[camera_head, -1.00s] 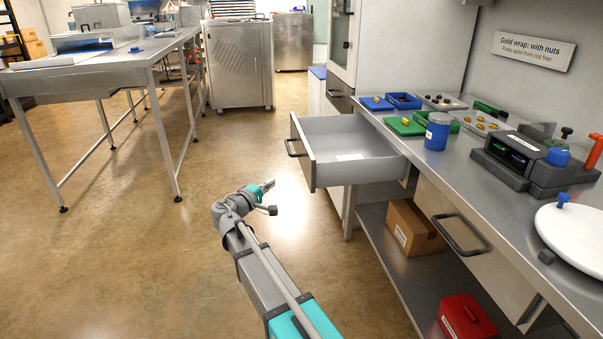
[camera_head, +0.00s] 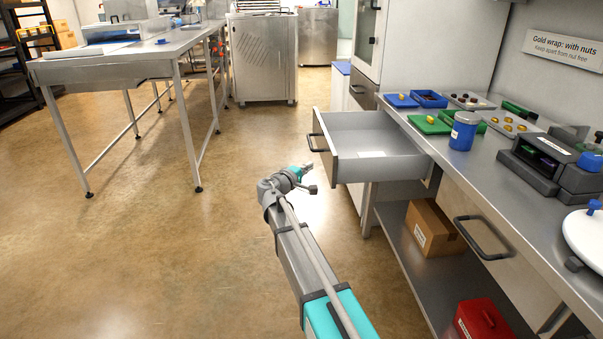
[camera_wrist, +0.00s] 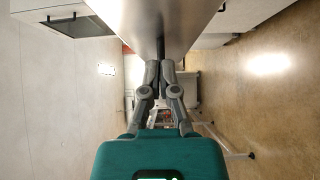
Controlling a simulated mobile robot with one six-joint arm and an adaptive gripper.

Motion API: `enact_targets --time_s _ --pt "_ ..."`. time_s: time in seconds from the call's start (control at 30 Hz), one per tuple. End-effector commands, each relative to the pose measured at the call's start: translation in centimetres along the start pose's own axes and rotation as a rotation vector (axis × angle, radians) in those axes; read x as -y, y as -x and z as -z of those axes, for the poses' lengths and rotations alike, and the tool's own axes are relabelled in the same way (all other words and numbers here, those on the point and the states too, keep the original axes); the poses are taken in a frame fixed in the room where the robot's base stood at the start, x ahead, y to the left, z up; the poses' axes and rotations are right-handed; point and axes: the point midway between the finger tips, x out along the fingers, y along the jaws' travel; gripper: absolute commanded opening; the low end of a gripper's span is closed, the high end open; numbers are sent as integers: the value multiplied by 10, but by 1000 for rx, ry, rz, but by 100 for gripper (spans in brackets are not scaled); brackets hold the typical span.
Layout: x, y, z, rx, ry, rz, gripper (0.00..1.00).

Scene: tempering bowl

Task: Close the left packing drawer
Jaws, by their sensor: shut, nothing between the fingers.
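The left packing drawer (camera_head: 377,167) stands pulled out from under the steel workbench, with a dark bar handle (camera_head: 317,143) on its front. A white paper or label lies inside it. My gripper (camera_head: 308,168) is close to the drawer's front, a little below the handle in the head view; I cannot tell whether it touches. In the wrist view my gripper (camera_wrist: 165,68) has its fingers together, with nothing seen between them. A grey metal panel (camera_wrist: 155,14) lies just beyond the fingertips there.
A second drawer (camera_head: 510,265) under the bench is shut. A cardboard box (camera_head: 435,228) and a red box (camera_head: 483,320) sit on the lower shelf. Blue and green trays and a blue jar (camera_head: 464,131) stand on the bench (camera_head: 470,165). Open floor (camera_head: 190,260) lies to the left.

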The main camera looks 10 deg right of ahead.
Motion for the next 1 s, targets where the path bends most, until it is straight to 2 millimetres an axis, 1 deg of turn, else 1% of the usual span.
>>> enact_targets --time_s 0.03,0.07,0.1,0.2,0.4,0.8,0.83,1.0 --pt "0 -10 1 2 0 0 0" --pt "0 -14 1 1 0 0 0" --pt "0 -16 -6 2 0 0 0" --pt "0 -24 -16 1 0 0 0" --pt "0 -35 -26 0 0 1 0" --pt "0 -38 -29 -1 0 1 0" --pt "0 -42 -34 2 0 1 0" --pt "0 -38 -29 -2 0 1 0"
